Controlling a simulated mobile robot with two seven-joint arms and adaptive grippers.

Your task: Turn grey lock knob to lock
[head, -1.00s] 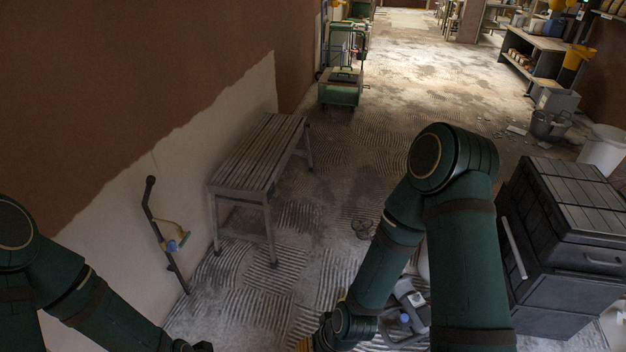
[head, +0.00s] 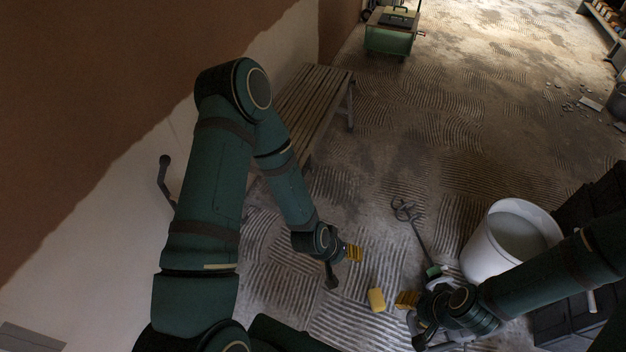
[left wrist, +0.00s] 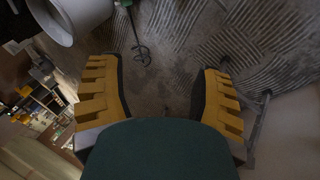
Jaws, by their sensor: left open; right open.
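No grey lock knob can be made out in either view. My left gripper (head: 342,264) is above the ridged floor in front of the bench, empty. In the left wrist view its two yellow-padded fingers (left wrist: 163,95) stand wide apart, with bare floor between them. My right gripper (head: 412,318) is low at the bottom right of centre, partly hidden by its own wrist, and open. I cannot see anything held in it.
A slatted bench (head: 312,98) stands along the left wall. A dark bar (head: 164,176) leans there. Dark crates (head: 597,198) stand right.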

